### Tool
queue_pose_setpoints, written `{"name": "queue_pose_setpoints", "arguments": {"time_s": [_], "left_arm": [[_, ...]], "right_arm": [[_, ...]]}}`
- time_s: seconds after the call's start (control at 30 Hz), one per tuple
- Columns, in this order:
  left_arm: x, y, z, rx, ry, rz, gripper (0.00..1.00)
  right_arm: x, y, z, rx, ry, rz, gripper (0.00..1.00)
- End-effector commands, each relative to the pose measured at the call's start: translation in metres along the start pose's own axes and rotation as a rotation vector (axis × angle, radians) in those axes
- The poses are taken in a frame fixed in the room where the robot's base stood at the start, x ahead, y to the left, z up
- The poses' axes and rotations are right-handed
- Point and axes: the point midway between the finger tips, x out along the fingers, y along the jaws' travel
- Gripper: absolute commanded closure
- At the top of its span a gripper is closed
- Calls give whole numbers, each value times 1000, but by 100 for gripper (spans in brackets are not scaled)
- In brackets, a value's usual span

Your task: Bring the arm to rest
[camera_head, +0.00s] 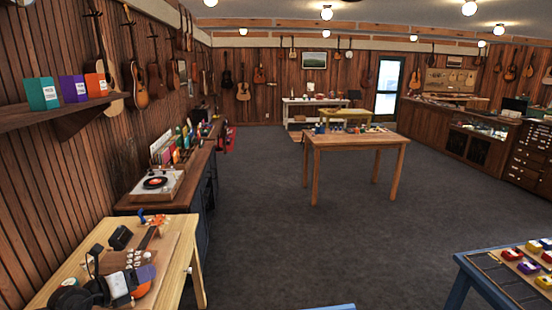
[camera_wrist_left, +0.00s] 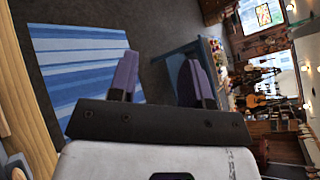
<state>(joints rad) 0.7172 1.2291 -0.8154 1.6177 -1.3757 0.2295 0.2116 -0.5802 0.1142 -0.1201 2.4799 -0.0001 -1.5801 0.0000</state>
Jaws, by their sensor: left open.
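My left gripper (camera_wrist_left: 160,62) shows in the left wrist view. Its two purple fingers stand well apart and nothing is between them. Beyond the fingers are dark floor and the end of a blue table (camera_wrist_left: 180,58), both at a distance. I cannot make out this gripper surely in the head view. My right gripper is in neither view.
A wooden workbench (camera_head: 172,231) at the lower left holds a ukulele (camera_head: 128,259) and tools. A blue-framed table (camera_head: 487,283) with colourful boxes is lower right. A wooden table (camera_head: 358,142) stands mid-room, with open carpet around it. A blue striped rug (camera_wrist_left: 82,62) shows in the wrist view.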

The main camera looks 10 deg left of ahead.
Motion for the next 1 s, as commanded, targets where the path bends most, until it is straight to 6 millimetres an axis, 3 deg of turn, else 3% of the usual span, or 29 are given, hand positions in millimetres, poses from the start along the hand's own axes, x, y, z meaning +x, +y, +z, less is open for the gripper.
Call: {"name": "queue_pose_setpoints", "arguments": {"time_s": [0.1,0.3,0.4,0.47,0.57,0.63,0.77,0.9,1.0], "left_arm": [[-6,-45,43,-98,-261,-140,55],[-32,-105,98,-384,-678,-308,55],[-44,-118,104,-590,-846,-329,55],[-49,-119,97,-734,-923,-310,55],[-52,-115,64,-1005,-1007,-218,55],[-50,-108,23,-1217,-1020,-101,55],[-50,-103,-75,-1563,-936,163,55],[-59,-113,-176,-1849,-751,378,55],[-73,-121,-234,-2014,-644,471,55]], "right_arm": [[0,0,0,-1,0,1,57],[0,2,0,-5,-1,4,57],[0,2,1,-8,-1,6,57],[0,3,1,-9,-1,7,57],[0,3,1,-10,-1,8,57],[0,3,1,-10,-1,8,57],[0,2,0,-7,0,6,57],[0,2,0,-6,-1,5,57],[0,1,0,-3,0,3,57]]}}
